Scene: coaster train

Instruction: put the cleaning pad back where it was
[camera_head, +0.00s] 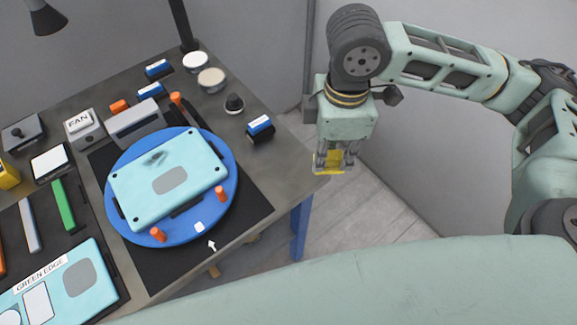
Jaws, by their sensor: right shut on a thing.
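My right gripper (335,160) points down beyond the table's right edge, above the floor. It is shut on a small yellow piece (334,158), which looks like the cleaning pad; the fingers partly hide it. A light-blue panel (135,186) with a grey oval and a dark smudge lies on the round blue turntable (186,235), between orange pegs. My left gripper is not in view.
A black cylinder with a blue-and-white block (260,125) and a dark knob (234,103) stand near the table's right edge. Round tubs (211,79), a FAN box (83,128) and a second light-blue panel (88,255) are on the table (264,168). A yellow object (8,175) is at the left edge.

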